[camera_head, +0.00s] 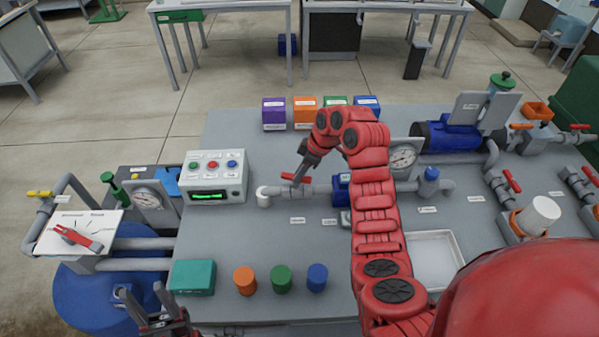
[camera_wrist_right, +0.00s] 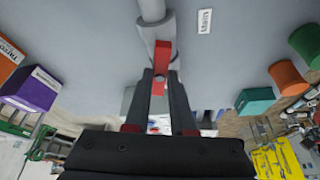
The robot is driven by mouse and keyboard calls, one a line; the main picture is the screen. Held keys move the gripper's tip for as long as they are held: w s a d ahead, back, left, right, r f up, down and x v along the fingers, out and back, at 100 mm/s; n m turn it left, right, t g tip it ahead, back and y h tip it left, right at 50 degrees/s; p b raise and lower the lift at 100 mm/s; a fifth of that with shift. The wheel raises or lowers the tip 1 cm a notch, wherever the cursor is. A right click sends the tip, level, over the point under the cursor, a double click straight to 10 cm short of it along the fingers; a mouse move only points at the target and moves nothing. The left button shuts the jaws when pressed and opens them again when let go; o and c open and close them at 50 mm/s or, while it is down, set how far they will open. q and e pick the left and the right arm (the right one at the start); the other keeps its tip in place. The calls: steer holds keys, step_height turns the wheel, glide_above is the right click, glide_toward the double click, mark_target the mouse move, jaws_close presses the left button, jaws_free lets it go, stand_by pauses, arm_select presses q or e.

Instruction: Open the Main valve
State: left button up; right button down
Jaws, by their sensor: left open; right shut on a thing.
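The valve's red lever handle (camera_head: 287,176) stands on the grey pipe (camera_head: 318,189) in the middle of the skid. In the right wrist view the red handle (camera_wrist_right: 162,58) sits between the fingertips and looks roughly in line with the pipe stub (camera_wrist_right: 152,12). My right gripper (camera_head: 297,179) is shut on this handle; it also shows in the right wrist view (camera_wrist_right: 160,84). A small white label (camera_wrist_right: 205,21) lies beside the pipe; its text is hard to read. My left gripper (camera_head: 163,318) is open and empty at the lower left, away from the valve.
A control box (camera_head: 216,177) with coloured buttons stands left of the pipe. Purple, orange, green and blue boxes line the back edge. A teal box (camera_head: 192,278) and orange, green and blue cylinders stand in front. A white tray (camera_head: 459,238) lies right of my right arm.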

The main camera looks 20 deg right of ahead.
steer(key=shift+w+n+g+p, duration=0.15)
steer(key=shift+n+g, duration=0.15)
steer(key=shift+n, duration=0.5)
steer(key=shift+n+g+p, duration=0.15)
steer(key=shift+n+g, duration=0.15)
steer(key=shift+n, duration=0.5)
steer(key=c, duration=0.8)
jaws_free()
steer(key=shift+o, duration=0.2)
steer(key=shift+r, duration=0.1)
